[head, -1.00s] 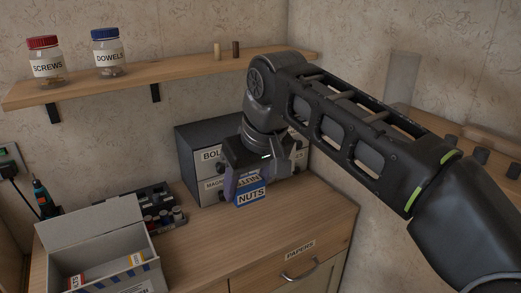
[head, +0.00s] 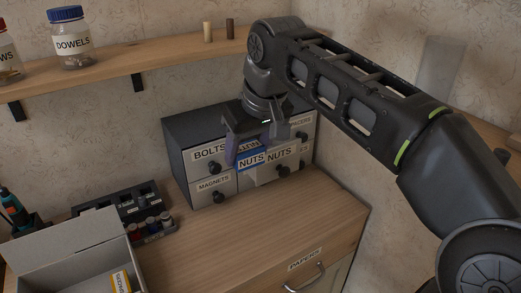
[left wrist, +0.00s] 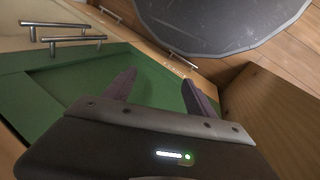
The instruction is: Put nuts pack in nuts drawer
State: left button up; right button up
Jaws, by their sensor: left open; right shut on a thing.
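The blue nuts pack (head: 251,161), with a white NUTS label, is in the head view in front of the small grey drawer cabinet. My right gripper (head: 248,146) is shut on its top and holds it upright, label outward. My left gripper (left wrist: 160,92) shows only in the left wrist view, open and empty above a green surface.
The worktop (head: 250,230) in front of the cabinet is clear. A grey open box (head: 75,250) and a black rack (head: 125,210) stand at left. The shelf (head: 165,65) with jars runs above. Metal handles (left wrist: 65,38) show in the left wrist view.

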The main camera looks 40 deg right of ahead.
jog(key=w+d+p, duration=0.5)
jog(key=w+d, duration=0.7)
jog(key=f, duration=0.7)
jog(key=shift+w+d+f, duration=0.1)
jog(key=shift+d+f, duration=0.05)
jog(key=shift+d, duration=0.15)
jog(key=shift+f, duration=0.35)
jog(key=shift+f, duration=0.1)
notch_tip(320, 180, down, 3)
jog(key=shift+d+r, duration=0.1)
jog(key=shift+w+d, duration=0.15)
jog(key=shift+w, duration=0.1)
jog(key=shift+f, duration=0.25)
jog(key=shift+f, duration=0.1)
